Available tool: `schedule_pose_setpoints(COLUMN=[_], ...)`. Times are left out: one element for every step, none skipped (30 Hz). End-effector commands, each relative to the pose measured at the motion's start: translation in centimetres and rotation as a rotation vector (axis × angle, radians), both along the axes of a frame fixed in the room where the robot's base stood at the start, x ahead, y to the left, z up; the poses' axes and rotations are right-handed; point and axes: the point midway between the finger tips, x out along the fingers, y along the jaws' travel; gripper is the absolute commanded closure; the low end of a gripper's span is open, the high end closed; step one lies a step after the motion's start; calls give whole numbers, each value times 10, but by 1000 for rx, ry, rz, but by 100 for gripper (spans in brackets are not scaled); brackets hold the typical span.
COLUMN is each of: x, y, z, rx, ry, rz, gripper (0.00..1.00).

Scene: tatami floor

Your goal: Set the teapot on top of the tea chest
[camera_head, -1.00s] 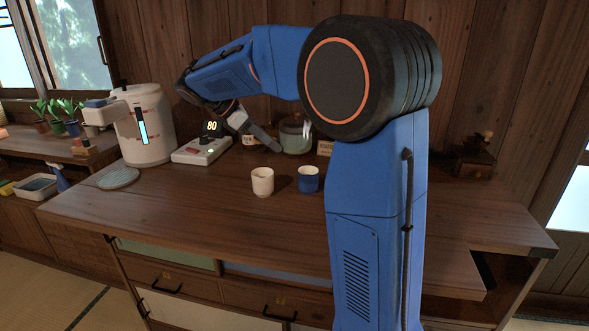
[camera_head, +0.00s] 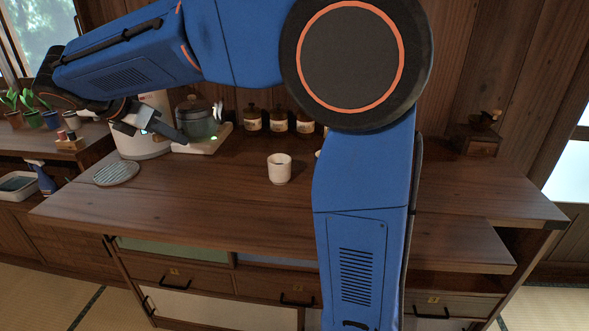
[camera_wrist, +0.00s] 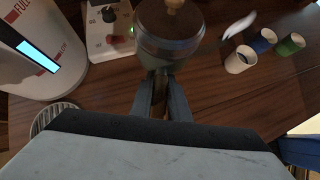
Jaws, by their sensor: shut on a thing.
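The teapot (camera_head: 198,122) has a clear glass body and a dark lid with a knob. My gripper (camera_head: 184,137) is shut on its handle, at its near side. In the wrist view the teapot (camera_wrist: 168,45) is at the top centre, beyond my gripper's fingers (camera_wrist: 161,98). It overlaps the white heating base in the head view; whether it touches the base, I cannot tell. A small dark wooden box (camera_head: 474,141) with a knobbed top stands at the counter's back right; I cannot tell whether it is the tea chest.
A white heating base (camera_head: 222,138) and white water boiler (camera_head: 140,146) stand at the back left. A round trivet (camera_head: 116,174) lies in front. Labelled jars (camera_head: 278,120) line the back.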

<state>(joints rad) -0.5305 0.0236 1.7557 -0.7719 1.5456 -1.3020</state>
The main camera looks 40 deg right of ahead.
Motion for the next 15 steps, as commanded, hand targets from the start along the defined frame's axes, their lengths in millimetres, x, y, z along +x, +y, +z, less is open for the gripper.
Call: schedule_pose_setpoints(x=[-1, -1, -2, -2, -2, -2, -2, -2, -2, -2, -2, -2, -2, -2, -2], y=[5, 7, 9, 10, 11, 12, 12, 12, 12, 12, 12, 12, 12, 12, 12], z=[1, 1, 2, 2, 2, 2, 2, 2, 1, 0, -3, -7, -11, -16, -23], rx=[0, 0, 0, 0, -1, -1, -1, -1, -1, -1, -2, -2, -4, -4, -3], ry=[-2, -2, -2, -2, -3, -3, -3, -3, -2, -2, -1, 1, 2, 2, 1], rz=[15, 22, 29, 32, 35, 37, 37, 39, 38, 38, 38, 38, 38, 38, 37], gripper=[100, 100, 100, 100, 100, 100, 100, 100, 100, 100, 100, 100, 100, 100, 100])
